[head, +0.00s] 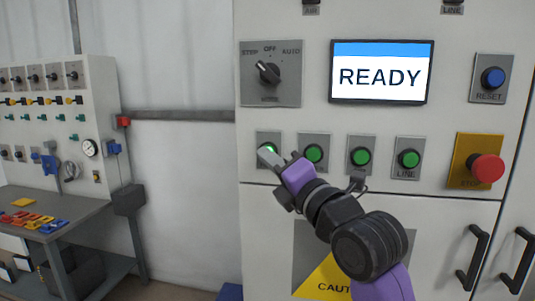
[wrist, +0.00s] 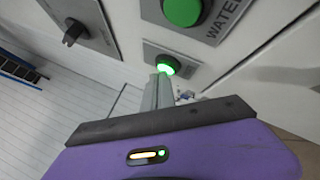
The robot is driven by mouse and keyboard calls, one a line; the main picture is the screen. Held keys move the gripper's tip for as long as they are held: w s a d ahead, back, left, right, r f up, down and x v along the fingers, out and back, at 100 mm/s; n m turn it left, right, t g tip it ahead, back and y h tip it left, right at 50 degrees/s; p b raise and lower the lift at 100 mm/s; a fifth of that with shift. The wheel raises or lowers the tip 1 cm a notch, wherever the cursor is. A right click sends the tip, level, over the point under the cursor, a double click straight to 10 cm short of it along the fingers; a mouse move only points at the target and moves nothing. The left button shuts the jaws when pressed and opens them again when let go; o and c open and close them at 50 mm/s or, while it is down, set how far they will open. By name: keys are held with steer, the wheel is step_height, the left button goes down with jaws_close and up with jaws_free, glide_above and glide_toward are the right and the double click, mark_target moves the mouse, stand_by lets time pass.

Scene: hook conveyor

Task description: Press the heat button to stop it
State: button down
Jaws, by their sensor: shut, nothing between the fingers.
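The leftmost green button of the row (head: 268,149) is lit and sits on a small grey plate; its label is hidden by my gripper in the head view. In the wrist view the same lit green button (wrist: 167,67) glows just beyond my fingertips. My gripper (head: 267,154) is shut and empty, its tip right at the lower part of this button. I cannot tell whether the tip touches it. In the wrist view my fingers (wrist: 158,92) point straight at the button.
Further green buttons (head: 314,153) stand to the right; one in the wrist view (wrist: 182,10) is labelled WATER. A rotary switch (head: 268,73), a READY screen (head: 381,75), a blue reset button (head: 492,79) and a red stop button (head: 486,168) share the panel. A workbench (head: 65,212) stands at left.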

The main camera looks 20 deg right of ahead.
steer(key=shift+w+d, duration=0.15)
steer(key=shift+w, duration=0.05)
stand_by(0.5)
steer(key=shift+s, duration=0.1)
steer(key=shift+s+a, duration=0.45)
steer(key=shift+s, duration=0.15)
steer(key=shift+s+a, duration=0.75)
steer(key=shift+s, duration=0.25)
steer(key=shift+s+a, duration=0.75)
steer(key=shift+s, duration=0.25)
